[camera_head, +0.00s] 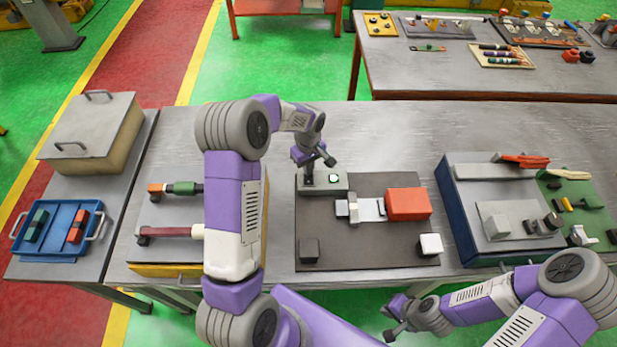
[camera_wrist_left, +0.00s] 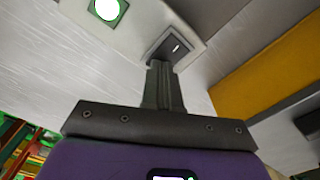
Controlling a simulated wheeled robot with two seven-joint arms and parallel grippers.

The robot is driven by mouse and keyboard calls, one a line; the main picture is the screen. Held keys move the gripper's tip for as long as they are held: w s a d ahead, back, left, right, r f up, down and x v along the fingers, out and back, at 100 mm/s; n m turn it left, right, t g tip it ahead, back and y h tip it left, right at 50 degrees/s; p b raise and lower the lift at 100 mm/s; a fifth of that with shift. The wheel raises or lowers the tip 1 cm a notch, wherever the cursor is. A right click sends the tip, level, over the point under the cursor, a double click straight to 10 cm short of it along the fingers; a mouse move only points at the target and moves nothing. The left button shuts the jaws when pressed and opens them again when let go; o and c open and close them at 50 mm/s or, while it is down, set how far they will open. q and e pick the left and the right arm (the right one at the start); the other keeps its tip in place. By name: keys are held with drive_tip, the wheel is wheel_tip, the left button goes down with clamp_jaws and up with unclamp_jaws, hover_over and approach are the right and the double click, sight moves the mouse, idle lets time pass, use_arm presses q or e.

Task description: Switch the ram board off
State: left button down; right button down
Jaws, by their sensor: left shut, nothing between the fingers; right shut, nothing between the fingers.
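The ram board (camera_head: 365,250) is a dark plate on the table in the middle of the head view. A grey switch box (camera_head: 340,182) stands at its back left edge, with a lit green lamp (camera_head: 334,178). In the left wrist view the lamp (camera_wrist_left: 107,9) glows pale green beside a black rocker switch (camera_wrist_left: 174,47). My left gripper (camera_head: 308,181) is shut and empty, pointing down at the switch. Its fingertips (camera_wrist_left: 161,64) overlap the switch's near edge; I cannot tell whether they touch. My right gripper (camera_head: 390,321) is shut and empty before the table's front edge.
The board carries a red block (camera_head: 408,204), a light slide (camera_head: 369,209) and a white cube (camera_head: 430,244). A blue-sided fixture (camera_head: 459,220) stands to the right. A yellow-edged tray (camera_head: 170,270) lies left, partly behind my left arm. The table behind the board is clear.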

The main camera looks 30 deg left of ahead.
use_arm(q)
drive_tip(key=shift+f, duration=0.35)
drive_tip(key=shift+s, duration=0.1)
drive_tip(key=shift+r+p, duration=2)
drive_tip(key=shift+r, duration=1.55)
